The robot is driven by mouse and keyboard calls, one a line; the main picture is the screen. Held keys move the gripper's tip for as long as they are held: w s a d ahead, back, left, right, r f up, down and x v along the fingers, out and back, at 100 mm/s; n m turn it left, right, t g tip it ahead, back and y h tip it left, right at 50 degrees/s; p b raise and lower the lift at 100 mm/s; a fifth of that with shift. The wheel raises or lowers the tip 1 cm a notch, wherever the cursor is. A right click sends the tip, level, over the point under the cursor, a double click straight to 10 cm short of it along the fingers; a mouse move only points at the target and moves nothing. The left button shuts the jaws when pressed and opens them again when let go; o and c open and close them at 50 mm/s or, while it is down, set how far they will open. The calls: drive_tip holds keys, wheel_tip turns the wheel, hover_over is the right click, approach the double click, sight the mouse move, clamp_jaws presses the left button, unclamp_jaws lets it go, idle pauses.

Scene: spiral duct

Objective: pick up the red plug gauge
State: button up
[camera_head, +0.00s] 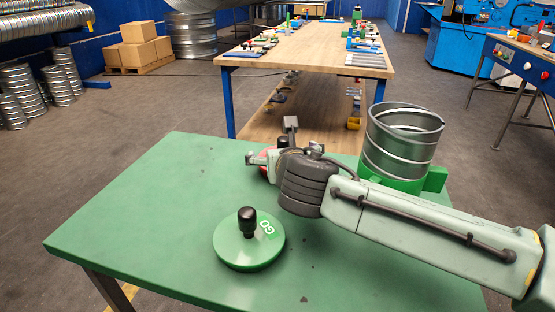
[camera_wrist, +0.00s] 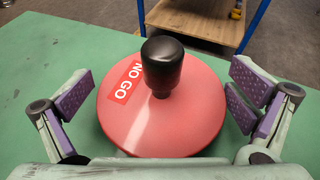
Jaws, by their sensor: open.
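The red plug gauge (camera_wrist: 190,118) is a flat red disc with a white "NO GO" label and an upright black knob (camera_wrist: 161,65). It lies on the green table and fills the middle of the wrist view. My gripper (camera_wrist: 159,100) is open, with one purple-padded finger on each side of the disc and the knob between them, touching neither finger as far as I can see. In the head view my gripper (camera_head: 270,152) hides most of the red gauge; only a sliver of red (camera_head: 264,171) shows beside it.
A green "GO" gauge (camera_head: 249,249) with a black knob stands at the table's front. A spiral metal duct piece (camera_head: 400,144) stands in a green holder (camera_head: 392,181) at the right, behind my arm. The left of the green table (camera_head: 130,222) is clear. A wooden workbench (camera_head: 310,50) is beyond.

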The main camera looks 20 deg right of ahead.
drive_tip(key=shift+s, duration=0.1)
drive_tip(key=c, duration=1.1)
drive_tip(key=shift+o, duration=0.2)
drive_tip(key=shift+r, duration=0.1)
wheel_tip(320, 180, up, 18)
drive_tip(key=p, duration=0.2)
